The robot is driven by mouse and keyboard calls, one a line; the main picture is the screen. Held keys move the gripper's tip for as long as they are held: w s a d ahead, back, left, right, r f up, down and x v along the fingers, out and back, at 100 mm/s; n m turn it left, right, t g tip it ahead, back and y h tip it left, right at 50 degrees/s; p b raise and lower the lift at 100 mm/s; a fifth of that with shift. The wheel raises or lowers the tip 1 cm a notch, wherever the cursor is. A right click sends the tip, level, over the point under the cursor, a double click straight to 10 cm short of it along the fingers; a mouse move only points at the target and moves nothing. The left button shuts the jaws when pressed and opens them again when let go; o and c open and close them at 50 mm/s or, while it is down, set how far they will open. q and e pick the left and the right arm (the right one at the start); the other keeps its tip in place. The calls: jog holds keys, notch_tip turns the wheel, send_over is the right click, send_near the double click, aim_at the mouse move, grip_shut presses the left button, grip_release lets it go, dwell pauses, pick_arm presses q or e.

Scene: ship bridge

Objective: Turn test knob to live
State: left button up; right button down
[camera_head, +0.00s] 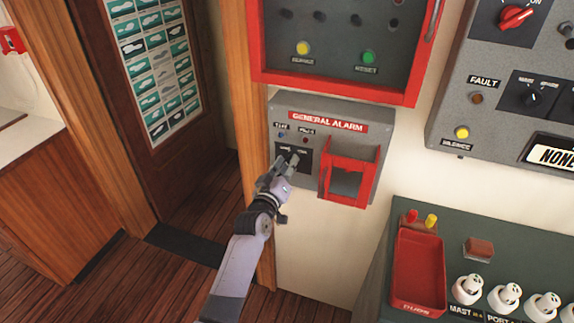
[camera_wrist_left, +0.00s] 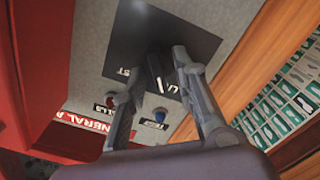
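The grey general alarm panel (camera_head: 372,119) is on the wall. Its black switch plate (camera_head: 304,162) has small labels at either side; it also shows in the left wrist view (camera_wrist_left: 203,45). My left gripper (camera_head: 290,160) is at this plate. In the left wrist view, the two fingertips (camera_wrist_left: 166,58) straddle the small dark test knob (camera_wrist_left: 162,72). The gap is narrow, but contact on both sides is not clear. The fingers hide much of the knob, so its setting is not readable. My right gripper is in neither view.
A red guard frame (camera_head: 366,178) juts out right of the plate. A blue lamp (camera_wrist_left: 159,115) and a red lamp (camera_wrist_left: 111,99) sit near the fingers. A red-framed box (camera_head: 335,87) is above, and a green console (camera_head: 480,228) with a red tray (camera_head: 418,270) is lower right.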

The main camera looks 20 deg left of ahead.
pick_arm(q)
jog(key=shift+o, duration=1.3)
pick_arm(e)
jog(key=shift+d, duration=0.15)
pick_arm(q)
jog(key=s, duration=1.2)
jog(key=shift+a, duration=0.2)
